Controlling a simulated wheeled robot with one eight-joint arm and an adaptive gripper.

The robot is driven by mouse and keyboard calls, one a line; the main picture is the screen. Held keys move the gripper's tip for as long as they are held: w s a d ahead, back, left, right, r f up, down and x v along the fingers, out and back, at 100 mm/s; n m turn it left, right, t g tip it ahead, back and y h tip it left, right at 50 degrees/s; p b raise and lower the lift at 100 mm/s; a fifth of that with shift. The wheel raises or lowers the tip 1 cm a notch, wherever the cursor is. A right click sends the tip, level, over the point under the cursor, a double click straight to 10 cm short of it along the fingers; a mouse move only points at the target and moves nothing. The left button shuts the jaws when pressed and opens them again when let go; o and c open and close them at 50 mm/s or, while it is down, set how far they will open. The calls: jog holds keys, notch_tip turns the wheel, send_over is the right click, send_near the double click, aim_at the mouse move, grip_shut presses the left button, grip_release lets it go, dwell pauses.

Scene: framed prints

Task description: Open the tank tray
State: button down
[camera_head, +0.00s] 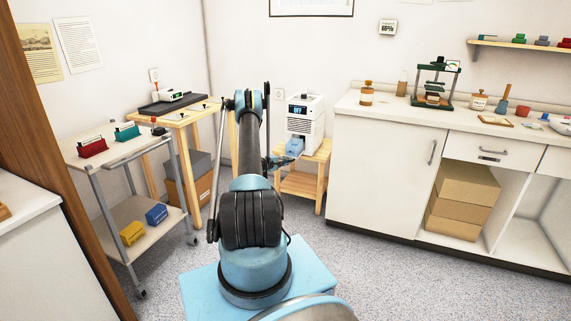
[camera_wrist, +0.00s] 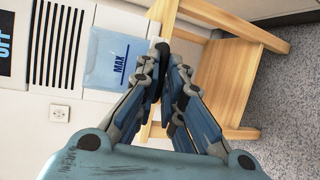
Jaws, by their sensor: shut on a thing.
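A white dehumidifier (camera_head: 304,122) with an "OFF" display stands on a low wooden stand. Its light blue tank tray (camera_head: 295,146) is at the lower front. In the wrist view the tank tray (camera_wrist: 112,62) carries a "MAX" line, and the display (camera_wrist: 5,45) is at the left edge. My gripper (camera_head: 279,162) is at the front of the tray. In the wrist view my gripper (camera_wrist: 163,62) is shut on a dark part at the tray's edge, which looks like its handle. The fingers hide most of that part. I cannot tell how far out the tray is.
The wooden stand (camera_head: 303,186) is below the dehumidifier. A white counter (camera_head: 380,112) is to the right, and a wooden table (camera_head: 186,118) and a grey cart (camera_head: 112,146) are to the left. The floor (camera_head: 375,265) in front is clear.

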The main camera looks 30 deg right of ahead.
jog(key=c, duration=1.8)
grip_release()
jog(key=shift+s+d+f, duration=0.15)
jog(key=shift+s+d, duration=0.05)
jog(key=shift+d, duration=0.05)
jog(key=shift+o, duration=0.4)
jog(key=shift+a, duration=0.1)
jog(key=shift+w+a, duration=0.1)
jog(key=shift+w, duration=0.05)
jog(key=v, duration=1.2)
